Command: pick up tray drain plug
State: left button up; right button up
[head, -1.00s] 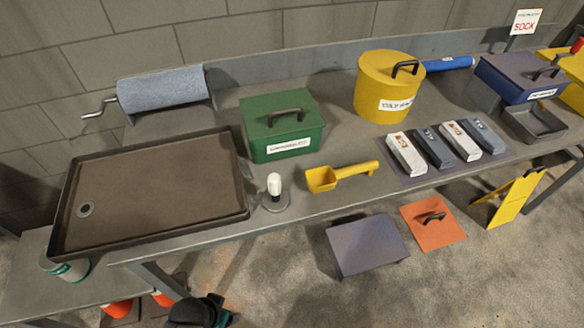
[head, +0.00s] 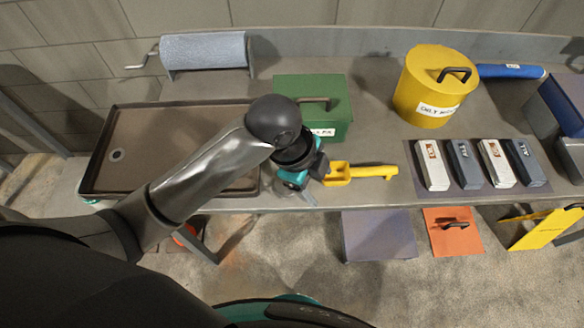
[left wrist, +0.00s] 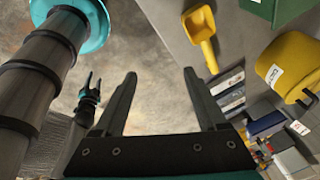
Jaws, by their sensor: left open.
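In the earlier head view a small white-topped plug stood on a grey round base between the tray and the yellow scoop. My left gripper (head: 300,182) is now over that spot and hides the plug. The left gripper's two fingers (left wrist: 158,76) are apart with nothing between them in the left wrist view. The plug does not show there. The dark-rimmed tray (head: 180,106) lies on the bench with a round drain hole (head: 116,155) at its left. My right gripper (left wrist: 91,82) shows small in the left wrist view, its fingers apart.
The yellow scoop (head: 364,172) lies just right of my left gripper. A green box (head: 335,95) is behind it, with a yellow canister (head: 428,85) farther right. Several bars lie on a dark mat. The bench's front edge is close.

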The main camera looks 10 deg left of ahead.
pick_arm(q)
jog(key=w+a+r+m+g+y, duration=0.2)
jog(key=w+a+r+m+y, duration=0.2)
jog(key=w+a+m, duration=0.5)
jog(key=shift+m, duration=0.6)
jog(key=f, duration=0.3)
jog(key=s+f, duration=0.1)
jog(key=f, duration=0.2)
jog(key=d+f+b, duration=0.1)
jog(key=f, duration=0.3)
jog(key=shift+s+f, duration=0.1)
jog(key=shift+s, duration=0.25)
jog(key=shift+s+f+b, duration=0.2)
jog(key=shift+f+b, duration=0.15)
jog(key=shift+f, duration=2.35)
jog(key=shift+c, duration=0.2)
grip_shut()
